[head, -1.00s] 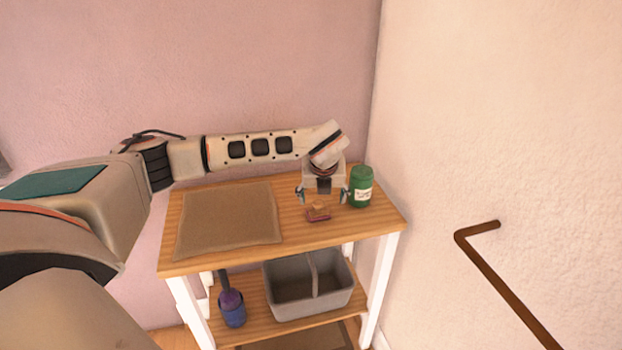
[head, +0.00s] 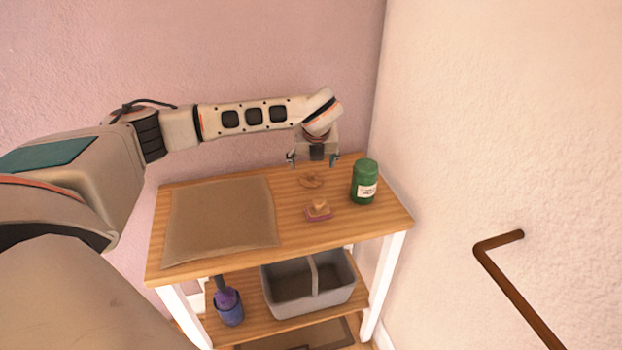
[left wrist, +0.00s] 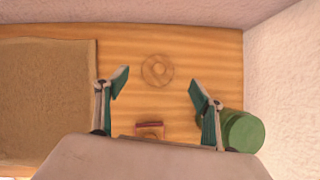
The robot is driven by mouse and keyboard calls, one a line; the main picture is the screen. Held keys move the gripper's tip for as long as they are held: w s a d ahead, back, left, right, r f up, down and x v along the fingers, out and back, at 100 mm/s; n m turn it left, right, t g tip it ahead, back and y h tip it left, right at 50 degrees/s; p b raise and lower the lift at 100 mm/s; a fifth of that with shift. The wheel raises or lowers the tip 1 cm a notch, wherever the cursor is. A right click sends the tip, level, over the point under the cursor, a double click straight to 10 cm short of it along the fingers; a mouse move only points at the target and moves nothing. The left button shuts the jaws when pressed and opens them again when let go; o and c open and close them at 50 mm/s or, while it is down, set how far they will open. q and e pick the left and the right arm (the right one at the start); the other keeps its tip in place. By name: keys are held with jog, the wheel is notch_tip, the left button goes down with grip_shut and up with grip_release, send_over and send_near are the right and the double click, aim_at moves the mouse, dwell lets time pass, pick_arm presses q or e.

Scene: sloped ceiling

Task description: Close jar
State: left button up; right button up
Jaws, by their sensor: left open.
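A green jar (head: 364,186) with a pale label stands upright at the right end of the wooden table. In the left wrist view the jar (left wrist: 243,131) is at the lower right, partly behind a finger; its top looks green. A round wooden disc with a raised middle, like a lid (head: 311,180), lies flat on the table left of the jar. It also shows in the left wrist view (left wrist: 157,71). My left gripper (head: 312,161) is open and empty above the disc, which appears between and just beyond its fingertips in the wrist view (left wrist: 158,79). My right gripper is out of view.
A small red-based block (head: 318,212) lies in front of the disc. A brown mat (head: 220,222) covers the table's left part. Walls close in behind and right. A grey divided bin (head: 307,303) and a purple-blue bottle (head: 228,305) stand on the lower shelf.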

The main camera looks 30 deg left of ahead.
aim_at(311, 172)
pick_arm(q)
jog(key=shift+b+x, duration=0.45)
jog(key=shift+x, duration=3.25)
jog(key=shift+s, duration=0.15)
jog(key=c, duration=1)
